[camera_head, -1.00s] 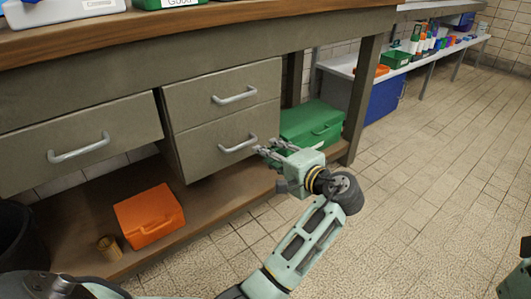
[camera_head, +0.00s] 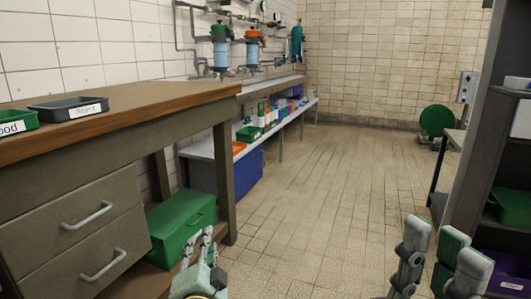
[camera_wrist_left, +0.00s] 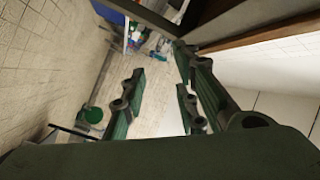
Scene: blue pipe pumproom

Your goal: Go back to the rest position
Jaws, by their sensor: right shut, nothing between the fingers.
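My left gripper (camera_head: 198,240) is at the bottom of the head view, in front of the workbench (camera_head: 130,98) and the green case on its lower shelf. In the left wrist view its two fingers (camera_wrist_left: 157,84) stand apart with nothing between them. My right gripper (camera_head: 436,246) is at the lower right of the head view, pointing up, over the floor and left of the dark shelf. It is shut and holds nothing. Its lower part is cut off by the frame edge.
The green case (camera_head: 180,222) is close to my left gripper. A dark shelf unit (camera_head: 480,150) stands at the right. A low white bench (camera_head: 205,149) with a blue cabinet (camera_head: 235,178) runs along the left wall. The tiled floor (camera_head: 310,190) between is clear.

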